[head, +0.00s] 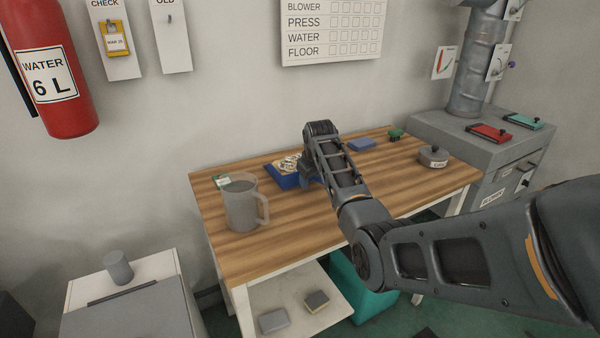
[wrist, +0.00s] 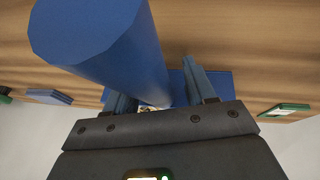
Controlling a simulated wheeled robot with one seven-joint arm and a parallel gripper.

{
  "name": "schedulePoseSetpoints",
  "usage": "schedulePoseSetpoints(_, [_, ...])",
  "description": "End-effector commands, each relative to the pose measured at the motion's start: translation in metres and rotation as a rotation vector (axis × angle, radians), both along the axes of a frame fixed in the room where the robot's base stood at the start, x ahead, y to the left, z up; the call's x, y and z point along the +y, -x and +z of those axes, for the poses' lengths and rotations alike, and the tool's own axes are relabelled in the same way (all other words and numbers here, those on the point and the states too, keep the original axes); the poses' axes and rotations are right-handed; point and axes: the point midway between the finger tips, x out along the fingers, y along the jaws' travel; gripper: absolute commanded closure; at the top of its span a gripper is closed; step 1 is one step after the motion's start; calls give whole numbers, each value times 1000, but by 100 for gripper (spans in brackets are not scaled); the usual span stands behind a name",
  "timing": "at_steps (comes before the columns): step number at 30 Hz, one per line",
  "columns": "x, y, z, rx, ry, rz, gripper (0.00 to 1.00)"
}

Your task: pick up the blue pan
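The blue pan (head: 283,180) lies on the wooden bench near the wall and holds pale, yellowish small parts. My gripper (head: 308,180) points down at the pan's right side and hides part of it. In the wrist view a thick blue cylinder, seemingly the pan's handle (wrist: 105,40), rises close to the camera and runs down between my fingers (wrist: 155,85). The fingers stand apart, with a gap showing on the right of the cylinder. The pan's blue body shows behind the right finger. Whether either finger touches the handle is unclear.
A grey jug (head: 241,205) stands left of the pan, with a green-and-white tag (head: 222,181) behind it. A blue block (head: 361,145), a green item (head: 395,135) and a round grey lidded pot (head: 433,157) lie to the right. The bench front (head: 265,255) is clear.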

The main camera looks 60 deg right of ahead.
Motion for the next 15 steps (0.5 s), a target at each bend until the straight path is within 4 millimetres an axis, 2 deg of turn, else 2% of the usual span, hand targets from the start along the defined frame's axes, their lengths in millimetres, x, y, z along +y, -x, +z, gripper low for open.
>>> schedulePoseSetpoints(2, [0,0,0,0,0,0,54])
schedulePoseSetpoints(15, [0,0,0,1,0,0,96])
